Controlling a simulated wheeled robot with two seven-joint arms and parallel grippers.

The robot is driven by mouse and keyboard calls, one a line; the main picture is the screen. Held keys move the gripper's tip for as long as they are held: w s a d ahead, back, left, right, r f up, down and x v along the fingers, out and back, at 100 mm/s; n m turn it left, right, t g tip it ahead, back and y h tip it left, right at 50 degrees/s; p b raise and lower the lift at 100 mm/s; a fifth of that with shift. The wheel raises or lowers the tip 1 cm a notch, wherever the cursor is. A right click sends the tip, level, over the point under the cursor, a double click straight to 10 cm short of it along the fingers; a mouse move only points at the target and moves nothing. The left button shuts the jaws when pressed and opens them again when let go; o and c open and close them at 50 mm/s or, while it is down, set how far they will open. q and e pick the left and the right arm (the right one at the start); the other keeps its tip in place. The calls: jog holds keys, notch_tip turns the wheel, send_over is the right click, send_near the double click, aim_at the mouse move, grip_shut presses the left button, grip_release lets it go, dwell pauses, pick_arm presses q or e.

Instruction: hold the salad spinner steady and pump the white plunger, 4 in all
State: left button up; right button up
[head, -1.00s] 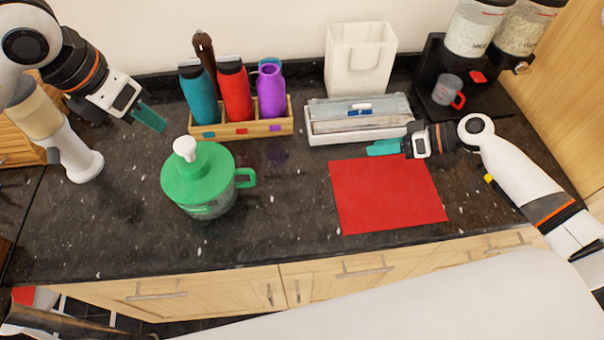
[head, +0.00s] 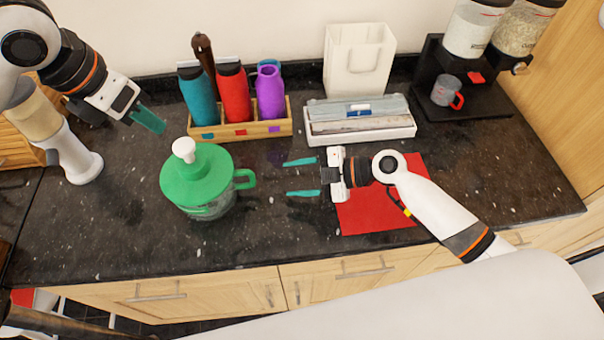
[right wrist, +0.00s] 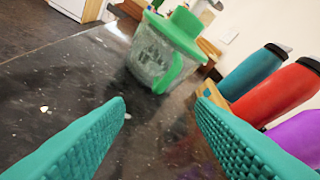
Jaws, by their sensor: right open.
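The salad spinner (head: 208,200) stands upright on the dark counter, left of centre in the head view. It has a green lid (head: 197,176), a clear bowl, a green side handle (head: 245,179) on its right and a white plunger (head: 184,149) standing up on top. In the right wrist view the spinner (right wrist: 158,58) is ahead, beyond the fingertips. My right gripper (head: 302,177) is open and empty, right of the handle and apart from it, its fingers pointing at the spinner. My left gripper (head: 149,120) is up and left of the spinner, apart from it; its finger gap does not show.
A wooden rack (head: 240,131) with several bottles stands behind the spinner. A white tray (head: 360,136), a white bag (head: 358,58) and a black dispenser stand (head: 480,105) are at the back right. A red mat (head: 385,212) lies under my right arm. Counter in front of the spinner is clear.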

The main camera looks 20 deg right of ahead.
aim_at(252, 182)
jog(key=x, duration=1.1)
jog(key=shift+w+a+f, duration=0.15)
jog(key=shift+a+f, duration=0.05)
grip_shut()
jog(key=shift+d, duration=0.1)
pick_arm(q)
grip_shut()
dwell(1.4)
